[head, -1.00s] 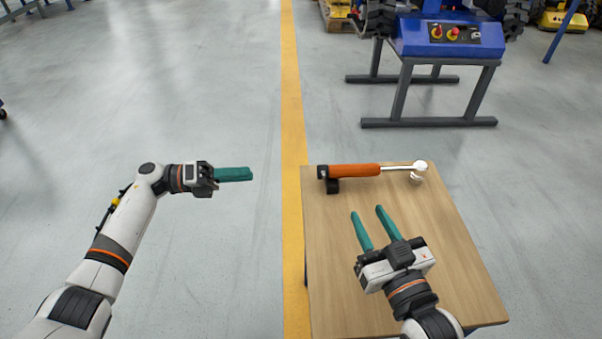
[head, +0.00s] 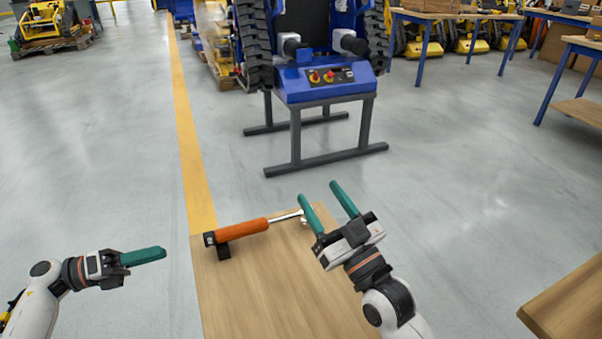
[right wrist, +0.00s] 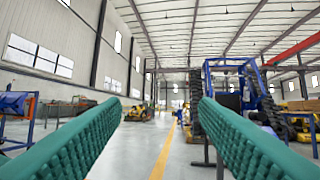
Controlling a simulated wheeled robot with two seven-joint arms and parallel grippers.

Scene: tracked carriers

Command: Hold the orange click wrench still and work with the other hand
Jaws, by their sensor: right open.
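The orange click wrench (head: 243,229) lies near the far edge of the wooden table (head: 265,290) in the head view. Its black end, at the left, is at a small black block (head: 223,250). Its silver shaft points right, and its head end is close to my right gripper's left finger in the picture; I cannot tell whether they touch. My right gripper (head: 320,192) is open and empty, its green fingers pointing up and away. They also frame the right wrist view (right wrist: 161,110). My left gripper (head: 164,252) is left of the table, away from the wrench, its fingers seen side-on as one green bar.
A blue machine (head: 322,82) on grey legs stands beyond the table. Another wooden table edge (head: 570,305) shows at lower right, with workbenches (head: 460,14) at the back right. The floor around a yellow line (head: 186,130) is clear.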

